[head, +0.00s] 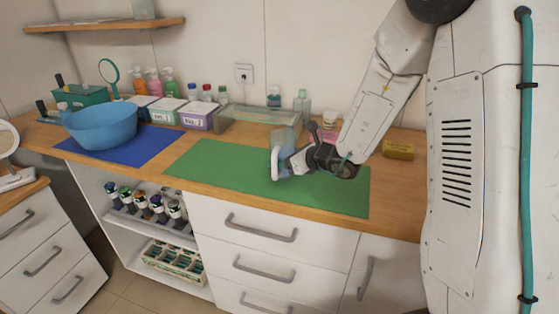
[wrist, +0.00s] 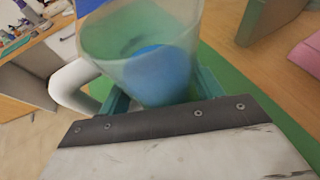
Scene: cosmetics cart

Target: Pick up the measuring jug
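The measuring jug (head: 285,138) is a clear, greyish vessel with a white handle, above the green mat in the head view. In the wrist view the jug (wrist: 140,45) fills the top middle, with something blue showing through it and its handle at the left. My gripper (head: 291,163) is at the jug, low and close to the mat. In the wrist view the teal fingers of my gripper (wrist: 160,98) stand on either side of the jug's lower part. Whether both press on it cannot be told. The jug's base is hidden.
The green mat (head: 225,170) is mostly bare to the left. A blue bowl (head: 103,127) stands on a blue mat (head: 150,146). Behind are a glass case (head: 240,122), bottles and labelled boxes (head: 196,117). A yellow box (head: 398,150) lies right of my arm.

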